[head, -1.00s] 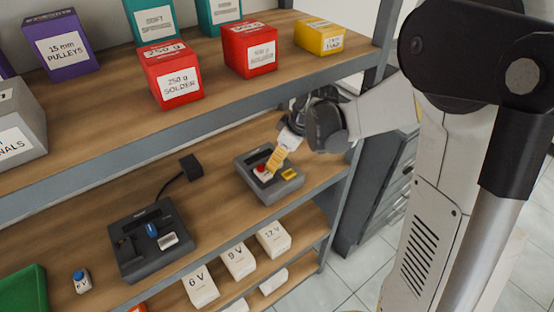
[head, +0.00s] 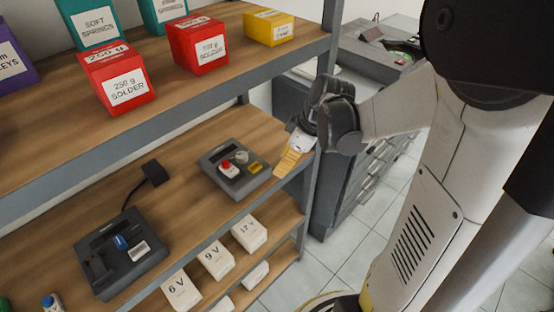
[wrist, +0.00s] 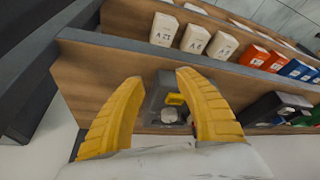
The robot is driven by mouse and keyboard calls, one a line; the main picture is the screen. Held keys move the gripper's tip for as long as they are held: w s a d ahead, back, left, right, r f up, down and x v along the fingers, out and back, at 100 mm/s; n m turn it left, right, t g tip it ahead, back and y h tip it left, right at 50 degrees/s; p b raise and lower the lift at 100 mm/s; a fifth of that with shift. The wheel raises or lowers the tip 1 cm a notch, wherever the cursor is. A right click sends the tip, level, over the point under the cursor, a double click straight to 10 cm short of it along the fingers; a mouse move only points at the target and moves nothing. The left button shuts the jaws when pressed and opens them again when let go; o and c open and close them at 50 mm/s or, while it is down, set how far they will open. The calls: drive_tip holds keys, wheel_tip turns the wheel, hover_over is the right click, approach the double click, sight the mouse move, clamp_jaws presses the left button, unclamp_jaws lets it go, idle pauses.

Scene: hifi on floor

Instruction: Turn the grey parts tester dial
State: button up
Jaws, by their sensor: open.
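The parts tester is a grey box (head: 214,184) on the middle shelf. It carries a red button on a white base (head: 228,170), a pale grey round dial (head: 242,157) and a yellow patch (head: 255,168). My gripper (head: 283,172), with yellow fingers, is to the right of the tester, by the shelf's right upright, apart from the dial. In the wrist view my gripper (wrist: 160,80) is open and empty. The tester (wrist: 158,95) shows beyond and between the fingers, with a pale round part (wrist: 170,115) near its yellow patch; the red button is not clear there.
A dark device (head: 120,250) with a blue part and a corded black block (head: 155,172) stands to the left. The upper shelf holds red solder boxes (head: 118,80). White voltage boxes (head: 215,260) stand below. The shelf's metal upright (head: 308,180) is close to my gripper.

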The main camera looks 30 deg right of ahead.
sight(243, 154)
drive_tip(key=w+d+n+p, duration=0.1)
drive_tip(key=w+n+p, duration=0.1)
drive_tip(key=w+d+n+g+y+p, duration=0.1)
drive_tip(key=p, duration=0.1)
drive_tip(key=shift+w+d+r+n, duration=0.2)
drive_tip(key=shift+w+d+n, duration=0.15)
drive_tip(key=shift+d+n, duration=0.05)
drive_tip(key=shift+w+d+f+n, duration=0.1)
drive_tip(key=shift+w+n, duration=0.1)
drive_tip(key=shift+n, duration=0.1)
drive_tip(key=shift+a+f, duration=0.1)
drive_tip(key=shift+a, duration=0.15)
drive_tip(key=w+a, duration=0.1)
drive_tip(key=a, duration=0.2)
drive_tip(key=w+a+b, duration=0.1)
drive_tip(key=w+a, duration=0.1)
drive_tip(key=a, duration=0.1)
drive_tip(key=w+a, duration=0.1)
drive_tip(key=a, duration=0.3)
drive_tip(key=shift+w+a+f+b, duration=0.1)
drive_tip(key=shift+w+b, duration=0.15)
drive_tip(key=shift+b, duration=0.05)
drive_tip(key=shift+w+a+f, duration=0.1)
drive_tip(key=shift+a+f, duration=0.1)
drive_tip(key=shift+a, duration=0.1)
drive_tip(key=shift+f+b, duration=0.3)
drive_tip(key=shift+b, duration=0.05)
